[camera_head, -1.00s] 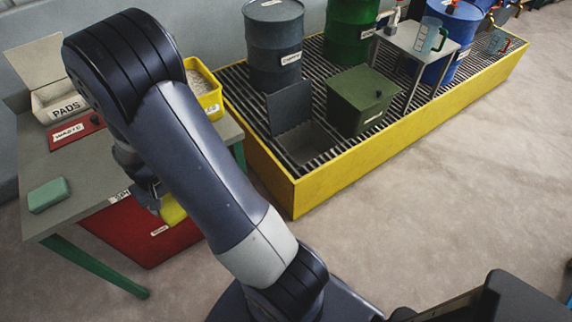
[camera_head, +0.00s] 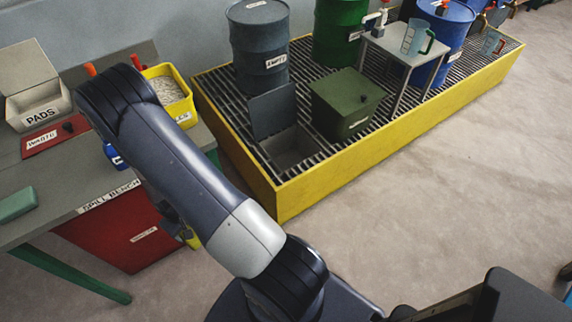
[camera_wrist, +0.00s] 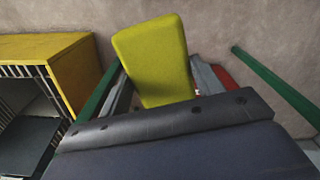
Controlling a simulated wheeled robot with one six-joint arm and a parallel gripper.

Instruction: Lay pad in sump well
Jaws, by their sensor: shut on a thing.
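My gripper (camera_head: 184,230) is low beside the spill bench, mostly hidden by my arm in the head view. It is shut on a yellow-green pad (camera_wrist: 152,60), which stands out large in the wrist view. Only a sliver of this pad (camera_head: 193,240) shows in the head view. The sump well (camera_head: 292,150) is a square grey recess at the near left end of the yellow spill pallet's grating. Its grey lid (camera_head: 273,111) stands raised behind it. The well looks empty, and the pad is apart from it, to its left.
The yellow pallet wall (camera_head: 350,158) borders the well. A green box (camera_head: 345,104) and a blue-grey drum (camera_head: 258,50) stand nearby on the grating. The bench (camera_head: 85,178) holds a PADS box (camera_head: 38,112) and a green block (camera_head: 17,204). A red bin (camera_head: 115,228) is below. Floor right of the pallet is clear.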

